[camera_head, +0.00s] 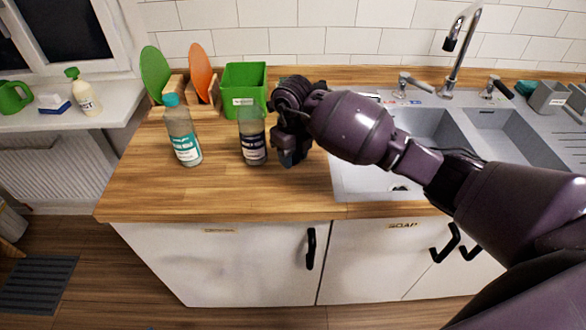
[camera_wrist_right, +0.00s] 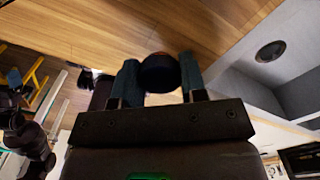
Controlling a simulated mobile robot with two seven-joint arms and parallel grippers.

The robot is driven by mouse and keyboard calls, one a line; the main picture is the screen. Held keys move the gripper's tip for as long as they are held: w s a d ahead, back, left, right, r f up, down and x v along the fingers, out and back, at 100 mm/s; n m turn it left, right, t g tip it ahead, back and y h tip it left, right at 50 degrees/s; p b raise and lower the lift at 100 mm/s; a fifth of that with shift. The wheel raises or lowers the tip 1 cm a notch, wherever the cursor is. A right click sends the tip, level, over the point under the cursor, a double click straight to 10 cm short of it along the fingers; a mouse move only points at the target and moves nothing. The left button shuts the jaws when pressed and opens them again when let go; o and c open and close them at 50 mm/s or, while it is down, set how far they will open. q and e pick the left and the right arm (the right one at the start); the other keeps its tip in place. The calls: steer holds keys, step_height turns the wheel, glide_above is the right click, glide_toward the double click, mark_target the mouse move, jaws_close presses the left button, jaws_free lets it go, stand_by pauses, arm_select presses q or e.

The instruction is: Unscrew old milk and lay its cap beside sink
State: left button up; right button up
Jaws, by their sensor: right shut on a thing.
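A clear bottle with a dark label (camera_head: 254,150) stands upright on the wooden counter; no cap shows on its top. A bottle with a teal cap and a teal-white label (camera_head: 184,138) stands upright to its left. My right gripper (camera_head: 289,157) is just right of the dark-labelled bottle, pointing down low over the counter. In the wrist view its fingers (camera_wrist_right: 158,78) are shut on a small round dark cap (camera_wrist_right: 158,72). The cap is hidden in the head view. The sink (camera_head: 362,185) lies to the right of the gripper. My left gripper is not in view.
A green bin (camera_head: 243,82) and green (camera_head: 155,72) and orange (camera_head: 200,70) boards stand behind the bottles. The tap (camera_head: 452,55) rises behind the sink. The counter's front strip is clear. A spray bottle (camera_head: 84,95) stands on the windowsill.

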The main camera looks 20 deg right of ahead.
mark_target(293, 177)
steer(key=shift+f, duration=2.65)
steer(key=shift+f, duration=0.15)
steer(key=o, duration=1.1)
step_height(293, 177, up, 12)
steer(key=shift+r+b, duration=0.2)
steer(key=shift+b, duration=0.1)
